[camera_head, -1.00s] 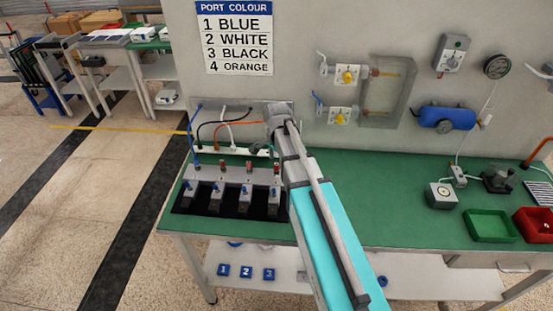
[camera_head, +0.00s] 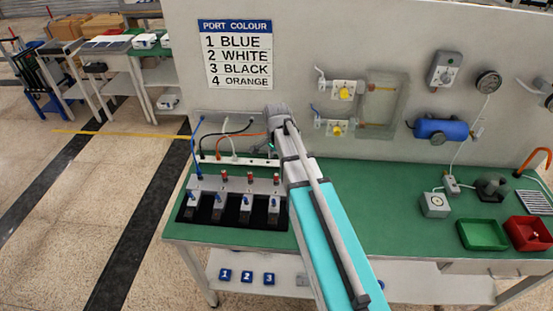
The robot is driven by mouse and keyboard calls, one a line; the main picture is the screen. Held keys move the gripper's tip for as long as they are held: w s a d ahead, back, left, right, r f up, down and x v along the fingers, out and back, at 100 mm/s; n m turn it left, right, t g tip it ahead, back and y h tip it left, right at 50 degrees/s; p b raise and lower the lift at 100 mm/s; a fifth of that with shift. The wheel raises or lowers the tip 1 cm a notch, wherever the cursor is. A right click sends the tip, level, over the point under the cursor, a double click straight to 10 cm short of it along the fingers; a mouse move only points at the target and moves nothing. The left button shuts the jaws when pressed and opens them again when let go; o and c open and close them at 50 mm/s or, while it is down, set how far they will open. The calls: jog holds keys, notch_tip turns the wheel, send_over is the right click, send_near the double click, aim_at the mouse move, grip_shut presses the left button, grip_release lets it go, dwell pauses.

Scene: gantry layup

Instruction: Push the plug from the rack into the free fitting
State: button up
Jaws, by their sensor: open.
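The white rack strip (camera_head: 248,161) stands at the back of the bench. Black (camera_head: 207,139), white (camera_head: 233,140) and orange (camera_head: 240,136) cables run down to it; their plugs are too small to make out. Grey fittings (camera_head: 234,186) with blue levers stand in a row in front, over a black recess. The blue cable (camera_head: 198,150) runs down to the leftmost fitting; red pieces top the others. My gripper (camera_head: 271,147) is open at the rack's right end, mostly hidden behind my arm. I cannot tell whether it touches anything.
A wall sign (camera_head: 237,53) lists 1 blue, 2 white, 3 black, 4 orange. Valves (camera_head: 344,90), a blue tank (camera_head: 438,129) and a gauge (camera_head: 489,82) are on the wall to the right. Green (camera_head: 482,235) and red (camera_head: 527,234) bins stand on the bench.

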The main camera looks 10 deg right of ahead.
dwell(0.8)
jog(key=s+n, duration=1.2)
jog(key=s, duration=0.4)
jog(key=shift+a+n, duration=0.3)
dwell(1.4)
